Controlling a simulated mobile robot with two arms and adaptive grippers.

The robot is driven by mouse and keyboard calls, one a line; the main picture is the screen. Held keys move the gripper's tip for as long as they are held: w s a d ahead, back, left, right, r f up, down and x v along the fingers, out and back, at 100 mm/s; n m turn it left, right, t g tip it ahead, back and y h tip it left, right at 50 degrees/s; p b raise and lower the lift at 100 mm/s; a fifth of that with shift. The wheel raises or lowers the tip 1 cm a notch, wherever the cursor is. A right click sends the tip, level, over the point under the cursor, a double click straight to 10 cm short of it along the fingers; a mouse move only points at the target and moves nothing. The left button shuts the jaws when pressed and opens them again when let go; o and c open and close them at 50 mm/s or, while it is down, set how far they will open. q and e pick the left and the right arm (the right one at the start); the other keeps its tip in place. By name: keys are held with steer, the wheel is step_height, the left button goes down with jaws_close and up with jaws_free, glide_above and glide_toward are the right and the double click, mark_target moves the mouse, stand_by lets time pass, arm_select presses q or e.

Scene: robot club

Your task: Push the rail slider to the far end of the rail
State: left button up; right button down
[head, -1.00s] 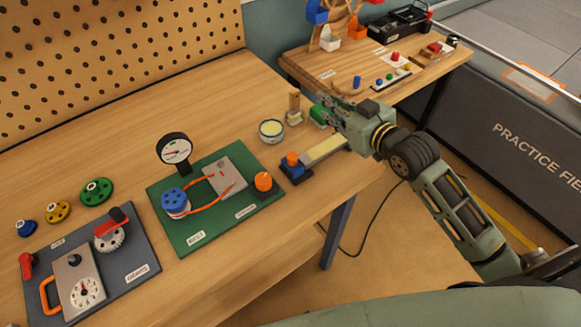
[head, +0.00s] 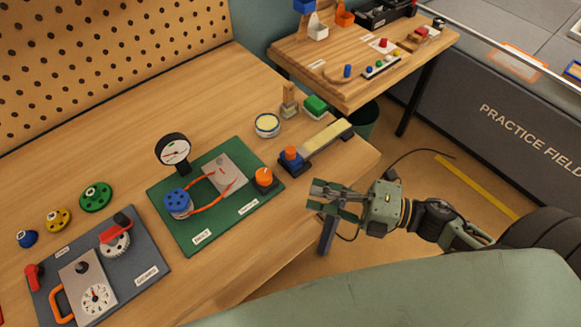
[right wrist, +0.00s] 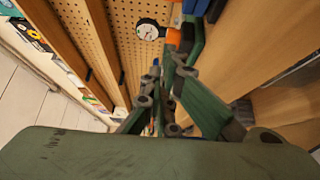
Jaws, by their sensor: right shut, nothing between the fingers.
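The rail slider (head: 291,155), a blue block with an orange knob, sits at the near left end of the rail. The rail (head: 327,138) is a pale yellow strip running toward the upper right, with a dark block (head: 347,135) at its far end. My right gripper (head: 312,198) is shut and empty. It is just off the front table edge, below the slider in the head view and apart from it. In the right wrist view the gripper fingers (right wrist: 168,82) point toward the table; I cannot clearly pick out the slider there. My left gripper is not in view.
A green belt board (head: 215,225) with a gauge and an orange knob (head: 264,176) stands left of the slider. A round tin (head: 267,125) and a green block (head: 315,105) stand behind the rail. A second table (head: 345,90) is farther back.

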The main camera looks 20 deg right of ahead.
mark_target(291, 156)
steer(key=p+x, duration=0.1)
steer(key=x, duration=0.4)
steer(key=p+x, duration=0.1)
steer(key=x, duration=0.2)
steer(key=shift+w+a+r+p, duration=0.1)
steer(key=shift+w+r+p, duration=0.1)
steer(key=shift+r+p, duration=0.1)
steer(key=shift+w+d+f+p, duration=0.2)
steer(key=shift+w+d+p, duration=0.2)
steer(key=shift+w+d, duration=0.9)
steer(key=shift+d, duration=0.15)
